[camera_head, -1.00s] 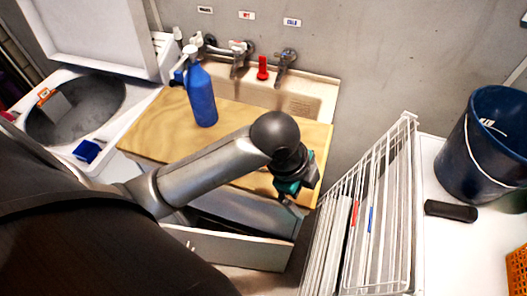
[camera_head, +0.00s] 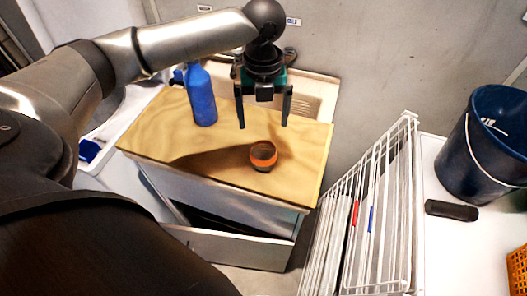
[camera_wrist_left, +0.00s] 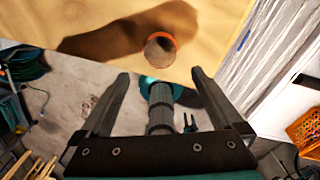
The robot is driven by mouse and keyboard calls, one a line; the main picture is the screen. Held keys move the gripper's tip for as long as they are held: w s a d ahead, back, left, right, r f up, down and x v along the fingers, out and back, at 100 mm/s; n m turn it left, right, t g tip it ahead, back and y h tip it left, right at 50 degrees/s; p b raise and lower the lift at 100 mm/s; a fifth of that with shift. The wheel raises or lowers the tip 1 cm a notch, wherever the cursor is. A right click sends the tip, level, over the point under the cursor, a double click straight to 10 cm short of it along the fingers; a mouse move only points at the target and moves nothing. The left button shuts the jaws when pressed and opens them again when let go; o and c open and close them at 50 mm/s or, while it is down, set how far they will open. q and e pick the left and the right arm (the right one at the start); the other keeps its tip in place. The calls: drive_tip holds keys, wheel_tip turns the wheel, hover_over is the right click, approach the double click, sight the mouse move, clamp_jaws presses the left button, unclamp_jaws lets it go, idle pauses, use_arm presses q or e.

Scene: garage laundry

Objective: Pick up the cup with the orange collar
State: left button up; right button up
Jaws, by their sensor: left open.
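The cup with the orange collar (camera_head: 263,157) stands on the wooden board near its front right part. Its body is dark below the orange rim. It also shows in the left wrist view (camera_wrist_left: 160,47), beyond the fingertips and near the board's edge. My left gripper (camera_head: 264,124) is open and empty, above the board and a little above the cup in the head view. In the left wrist view the two fingers (camera_wrist_left: 160,76) are spread wide, with the cup lying between their lines but apart from them. My right gripper is not in view.
A blue spray bottle (camera_head: 201,96) stands on the wooden board (camera_head: 145,135), left of the cup. An open drawer (camera_head: 230,247) juts out below. A white wire rack (camera_head: 410,190) is to the right, with a dark blue bucket (camera_head: 487,140) beyond it.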

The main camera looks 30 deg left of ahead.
sight(263, 151)
use_arm(q)
wheel_tip(263, 151, down, 13)
drive_tip(key=shift+r+b, duration=0.15)
drive_tip(key=shift+b, duration=0.4)
drive_tip(key=shift+c, duration=0.2)
drive_tip(key=c, duration=1.1)
drive_tip(key=shift+r, duration=0.15)
